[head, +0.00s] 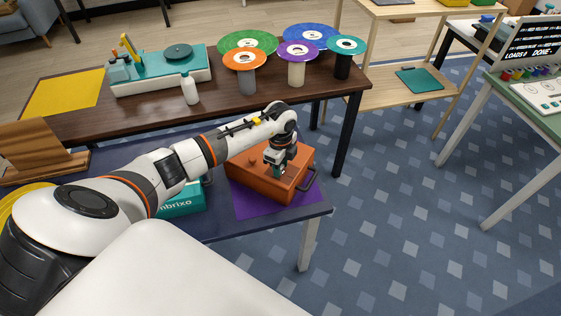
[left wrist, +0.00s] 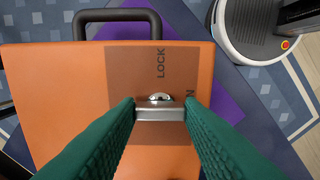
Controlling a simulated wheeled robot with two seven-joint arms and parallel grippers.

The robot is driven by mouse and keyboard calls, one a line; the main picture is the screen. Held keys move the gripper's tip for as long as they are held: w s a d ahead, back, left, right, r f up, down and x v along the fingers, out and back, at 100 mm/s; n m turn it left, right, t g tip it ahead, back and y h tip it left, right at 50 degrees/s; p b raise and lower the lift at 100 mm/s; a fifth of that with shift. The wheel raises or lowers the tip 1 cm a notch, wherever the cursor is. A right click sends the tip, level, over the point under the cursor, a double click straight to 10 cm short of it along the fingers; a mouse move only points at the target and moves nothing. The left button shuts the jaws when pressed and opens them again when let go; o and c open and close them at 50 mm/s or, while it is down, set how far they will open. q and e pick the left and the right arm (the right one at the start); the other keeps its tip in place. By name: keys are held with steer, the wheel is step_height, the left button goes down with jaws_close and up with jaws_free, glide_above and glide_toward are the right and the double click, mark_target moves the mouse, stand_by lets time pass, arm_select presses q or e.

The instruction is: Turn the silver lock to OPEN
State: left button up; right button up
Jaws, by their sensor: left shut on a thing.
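The orange case (head: 301,169) lies on a purple mat on the near table, its dark handle at the right. In the left wrist view the case (left wrist: 60,110) shows a brown panel with the word LOCK (left wrist: 160,62) and the end of another word, mostly hidden by a finger. The silver lock (left wrist: 160,114) is a bar with a rounded part beside it, lying crosswise between my green fingertips. My left gripper (head: 276,172) points down onto the case and is shut on the lock; it also shows in the left wrist view (left wrist: 160,108). My right gripper is out of view.
A teal box (head: 183,201) stands just left of the case, under my left arm. The purple mat (head: 245,203) shows around the case. The dark table (head: 135,123) behind holds a white bottle (head: 190,89) and several colored discs on stands.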

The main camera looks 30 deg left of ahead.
arm_select(q)
steer(key=o, duration=1)
step_height(320, 180, up, 12)
steer(key=shift+b, duration=1.15)
